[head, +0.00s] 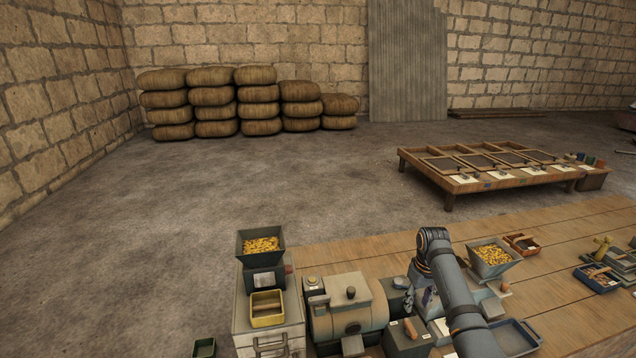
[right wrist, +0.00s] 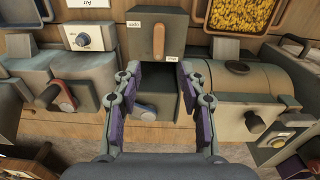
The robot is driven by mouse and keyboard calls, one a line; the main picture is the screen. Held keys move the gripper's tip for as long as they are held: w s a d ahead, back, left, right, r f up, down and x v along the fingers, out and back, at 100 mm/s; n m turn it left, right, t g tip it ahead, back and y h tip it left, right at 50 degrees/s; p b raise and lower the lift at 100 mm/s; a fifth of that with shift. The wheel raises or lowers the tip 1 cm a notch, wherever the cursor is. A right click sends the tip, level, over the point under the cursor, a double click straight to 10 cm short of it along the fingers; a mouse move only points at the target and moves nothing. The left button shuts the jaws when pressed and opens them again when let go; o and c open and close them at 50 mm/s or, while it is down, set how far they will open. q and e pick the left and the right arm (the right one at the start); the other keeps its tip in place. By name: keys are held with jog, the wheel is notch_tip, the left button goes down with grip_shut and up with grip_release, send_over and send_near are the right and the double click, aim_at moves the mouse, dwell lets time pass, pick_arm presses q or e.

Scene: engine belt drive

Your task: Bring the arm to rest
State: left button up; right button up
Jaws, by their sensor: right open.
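My right arm (head: 455,295) reaches in over the workbench in the head view, and its gripper is mostly hidden behind it. In the right wrist view my right gripper (right wrist: 160,72) is open, with two purple-padded fingers spread and nothing between them. Beyond the fingertips is a grey box with a wooden lever (right wrist: 159,40) and small white labels. A grey engine with a rounded body (right wrist: 245,90) is to the right of the fingers. My left gripper is in neither view.
Crowding the bench are a hopper of yellow grain (head: 262,245), a second hopper (head: 491,255), and a blue tray (head: 515,338). A wooden frame table (head: 465,186) stands behind. Bare bench planks (head: 410,240) show between them. Sacks (head: 215,100) are stacked by the wall.

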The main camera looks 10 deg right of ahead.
jog(key=s+a+f+t+h, duration=0.1)
jog(key=s+a+f, duration=0.3)
jog(key=s, duration=0.3)
jog(key=s+a+f+t, duration=0.1)
jog(key=s+a+f, duration=0.25)
jog(key=s, duration=0.35)
jog(key=s+a+r+t, duration=0.1)
jog(key=s+a+r, duration=0.15)
jog(key=s, duration=0.45)
jog(key=s+a+r+t, duration=0.1)
jog(key=s+a+r, duration=0.15)
jog(key=s, duration=0.45)
jog(key=s+d+f+g+b, duration=0.1)
jog(key=d+f+g+b, duration=0.2)
jog(key=f, duration=2.4)
jog(key=s+d+f+b, duration=0.1)
jog(key=s+f+b, duration=0.3)
jog(key=s+f, duration=1.6)
notch_tip(320, 180, down, 3)
jog(key=shift+d+m+b, duration=0.3)
jog(key=shift+d+m, duration=0.05)
jog(key=shift+m, duration=0.05)
jog(key=shift+d, duration=0.1)
jog(key=shift+c, duration=0.4)
